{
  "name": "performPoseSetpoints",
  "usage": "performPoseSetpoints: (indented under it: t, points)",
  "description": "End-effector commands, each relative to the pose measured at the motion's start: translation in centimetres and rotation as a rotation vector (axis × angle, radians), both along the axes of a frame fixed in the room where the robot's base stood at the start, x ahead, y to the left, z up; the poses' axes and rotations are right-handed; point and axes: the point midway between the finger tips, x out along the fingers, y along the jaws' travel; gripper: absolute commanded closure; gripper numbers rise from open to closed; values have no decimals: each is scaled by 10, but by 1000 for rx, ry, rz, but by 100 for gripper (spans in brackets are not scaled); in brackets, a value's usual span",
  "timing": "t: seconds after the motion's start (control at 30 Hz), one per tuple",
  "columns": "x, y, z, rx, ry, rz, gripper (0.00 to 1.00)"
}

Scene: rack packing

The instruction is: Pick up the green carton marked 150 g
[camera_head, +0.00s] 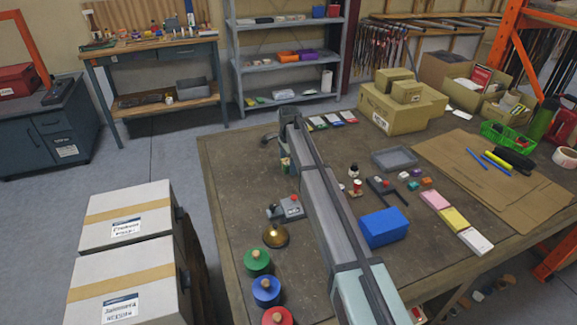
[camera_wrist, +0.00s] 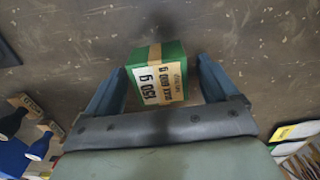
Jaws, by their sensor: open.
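The green carton (camera_wrist: 176,54) marked 150 g shows in the wrist view, with a tan band and a pale label reading "150 g" and "MAX 600 g". It sits on the dark tabletop between the two blue fingers of my gripper (camera_wrist: 165,68). The fingers are open, one on each side, with a narrow gap visible on both sides of the carton. In the head view my gripper (camera_head: 283,130) is low over the table's far left part, and my arm hides much of that spot.
Flat coloured packs (camera_head: 333,118) lie to the right of my gripper in the head view. A grey device (camera_head: 288,208), a brass dome (camera_head: 275,236) and a blue box (camera_head: 384,227) stand nearer. Cardboard boxes (camera_head: 400,112) and a grey tray (camera_head: 394,159) are farther right.

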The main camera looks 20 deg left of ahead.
Motion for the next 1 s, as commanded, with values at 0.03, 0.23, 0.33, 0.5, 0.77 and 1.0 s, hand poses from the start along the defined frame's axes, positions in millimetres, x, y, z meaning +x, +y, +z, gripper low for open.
performPoseSetpoints:
  t: [0.03, 0.23, 0.33, 0.5, 0.77, 1.0]
  points:
    - [0, 0, -2, 0, 0, 0, 13]
    - [0, 0, -2, 1, -1, 0, 13]
    - [0, 0, -2, 0, 0, 0, 22]
    - [0, 0, -2, 0, 0, 0, 39]
    - [0, 0, -2, 0, 0, 0, 64]
    - [0, 0, -1, 1, -1, 0, 73]
